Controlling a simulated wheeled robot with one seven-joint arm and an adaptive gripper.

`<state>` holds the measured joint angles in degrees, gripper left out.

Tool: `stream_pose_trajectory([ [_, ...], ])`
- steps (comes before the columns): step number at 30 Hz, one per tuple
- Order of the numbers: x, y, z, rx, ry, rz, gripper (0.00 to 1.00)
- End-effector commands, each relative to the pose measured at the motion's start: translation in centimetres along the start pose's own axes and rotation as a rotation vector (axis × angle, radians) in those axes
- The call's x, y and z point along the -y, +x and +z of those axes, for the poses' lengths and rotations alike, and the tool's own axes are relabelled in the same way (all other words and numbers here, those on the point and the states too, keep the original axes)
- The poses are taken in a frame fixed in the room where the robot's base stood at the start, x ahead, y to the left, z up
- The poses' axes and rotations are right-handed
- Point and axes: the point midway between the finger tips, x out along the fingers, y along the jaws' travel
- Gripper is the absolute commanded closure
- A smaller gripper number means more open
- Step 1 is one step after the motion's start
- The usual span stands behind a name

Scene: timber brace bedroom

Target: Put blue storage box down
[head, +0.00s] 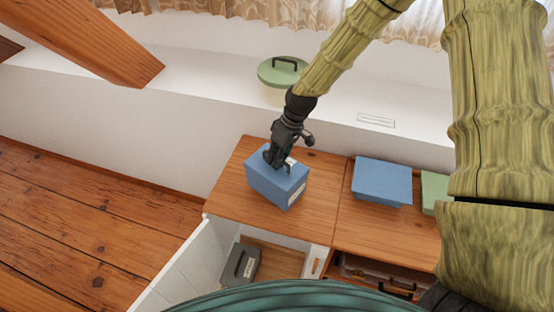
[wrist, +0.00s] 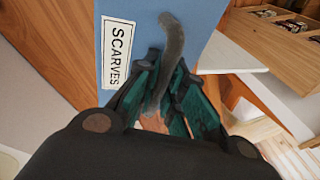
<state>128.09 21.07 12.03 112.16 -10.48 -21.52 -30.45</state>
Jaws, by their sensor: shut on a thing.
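The blue storage box (head: 275,183) is over the left part of the wooden cabinet top (head: 232,193), roughly upright. I cannot tell whether it rests on the wood or hangs just above it. My gripper (head: 275,158) is shut at the top of the box. In the wrist view the box's blue face (wrist: 188,12) carries a white label reading SCARVES. There, my gripper's green fingers (wrist: 163,78) close around the box's dark grey strap handle (wrist: 172,50).
A second blue box (head: 382,180) and a green box (head: 434,188) stand to the right on the cabinet. Below, an open compartment holds a dark grey box (head: 240,263). A green-lidded container (head: 282,72) stands on the white ledge behind. Bare wood surrounds the held box.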

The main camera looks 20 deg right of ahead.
Motion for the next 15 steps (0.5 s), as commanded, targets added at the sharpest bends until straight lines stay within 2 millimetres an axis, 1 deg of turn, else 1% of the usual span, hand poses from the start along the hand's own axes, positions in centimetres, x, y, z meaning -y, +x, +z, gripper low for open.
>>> stream_pose_trajectory([
  [7,-0.4,1.4,0.1,0.0,-0.002,0.0,1.0],
  [15,-0.5,1.7,0.1,-0.002,-0.002,0.001,1.0],
])
